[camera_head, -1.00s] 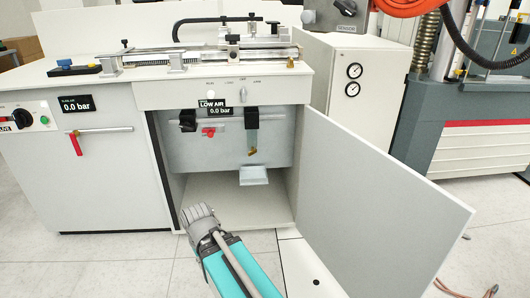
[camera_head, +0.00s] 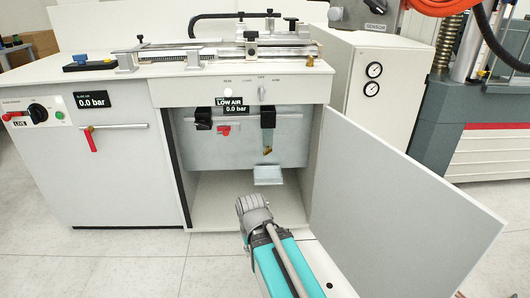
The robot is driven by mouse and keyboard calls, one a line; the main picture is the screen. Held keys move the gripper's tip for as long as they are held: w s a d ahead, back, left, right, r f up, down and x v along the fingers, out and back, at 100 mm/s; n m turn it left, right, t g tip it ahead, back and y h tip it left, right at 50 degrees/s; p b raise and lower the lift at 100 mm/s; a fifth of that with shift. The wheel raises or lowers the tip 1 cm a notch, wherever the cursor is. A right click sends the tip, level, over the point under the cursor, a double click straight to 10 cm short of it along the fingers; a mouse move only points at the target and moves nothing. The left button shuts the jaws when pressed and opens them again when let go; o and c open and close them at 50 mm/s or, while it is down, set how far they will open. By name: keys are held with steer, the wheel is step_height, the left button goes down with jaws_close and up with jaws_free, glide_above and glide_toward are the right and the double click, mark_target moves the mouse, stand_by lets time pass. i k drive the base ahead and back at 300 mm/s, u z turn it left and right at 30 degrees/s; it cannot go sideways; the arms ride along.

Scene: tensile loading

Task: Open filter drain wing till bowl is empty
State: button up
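The filter (camera_head: 268,118), a dark-topped unit with a bowl below it, hangs on the right of the back panel inside the open cabinet. A small brass drain wing (camera_head: 267,150) sits at its lower end. The liquid level in the bowl is too small to tell. A light grey tray (camera_head: 268,178) is below the drain. My gripper (camera_head: 252,205) is low at the cabinet opening, apart from the wing and below it. It is seen from behind, and its fingertips are hard to make out.
The open cabinet door (camera_head: 400,190) stands to the right of my arm. A red valve handle (camera_head: 224,131) and another dark unit (camera_head: 203,118) are left of the filter. A display (camera_head: 236,108) reads LOW AIR, 0.0 bar. The cabinet floor (camera_head: 222,207) is clear.

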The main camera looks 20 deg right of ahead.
mark_target(268, 150)
steer(key=z, duration=0.1)
steer(key=i, duration=1)
steer(key=u, duration=0.05)
